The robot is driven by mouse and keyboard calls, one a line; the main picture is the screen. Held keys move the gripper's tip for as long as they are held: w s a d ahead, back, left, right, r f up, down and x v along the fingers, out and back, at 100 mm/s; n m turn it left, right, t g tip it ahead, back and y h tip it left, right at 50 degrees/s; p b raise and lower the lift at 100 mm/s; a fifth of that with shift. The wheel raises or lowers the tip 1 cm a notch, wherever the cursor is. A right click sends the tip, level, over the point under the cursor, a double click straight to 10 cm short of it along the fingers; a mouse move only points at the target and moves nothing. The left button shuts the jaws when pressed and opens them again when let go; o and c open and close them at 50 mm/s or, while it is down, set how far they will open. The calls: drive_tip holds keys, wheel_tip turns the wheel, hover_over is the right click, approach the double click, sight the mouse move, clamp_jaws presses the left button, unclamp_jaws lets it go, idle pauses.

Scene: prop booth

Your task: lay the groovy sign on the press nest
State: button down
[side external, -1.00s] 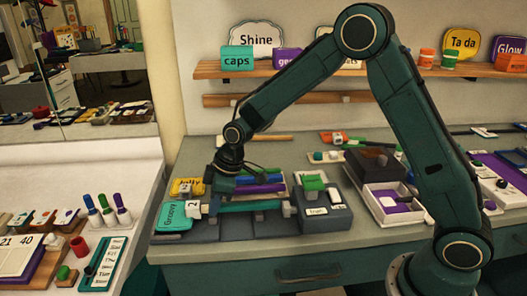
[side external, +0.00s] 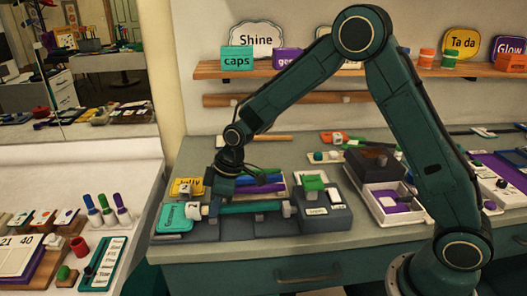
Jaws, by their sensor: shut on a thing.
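The groovy sign (side external: 172,218) is a teal plate with dark lettering at the left end of the grey bench. My gripper (side external: 211,203) is at its right side, shut on the sign, with a white block (side external: 195,209) between them. The fingertips are small and partly hidden by the things around them. The sign is low over the dark grey base (side external: 236,228); I cannot tell if it touches it. I cannot make out for sure which part is the press nest.
A yellow sign (side external: 186,187) lies just behind. A teal roller (side external: 250,207) and blue and purple bars are close on the right. The bench's front edge is near.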

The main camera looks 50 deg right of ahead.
drive_tip(key=shift+f, duration=0.15)
drive_tip(key=c, duration=1.3)
unclamp_jaws()
drive_tip(key=shift+s, duration=0.1)
drive_tip(key=shift+s+a+f, duration=0.15)
drive_tip(key=shift+o, duration=0.8)
drive_tip(key=shift+r, duration=0.25)
drive_tip(key=shift+w+r, duration=0.15)
drive_tip(key=shift+r, duration=1)
drive_tip(key=shift+w+r, duration=0.1)
drive_tip(key=shift+r, duration=2.75)
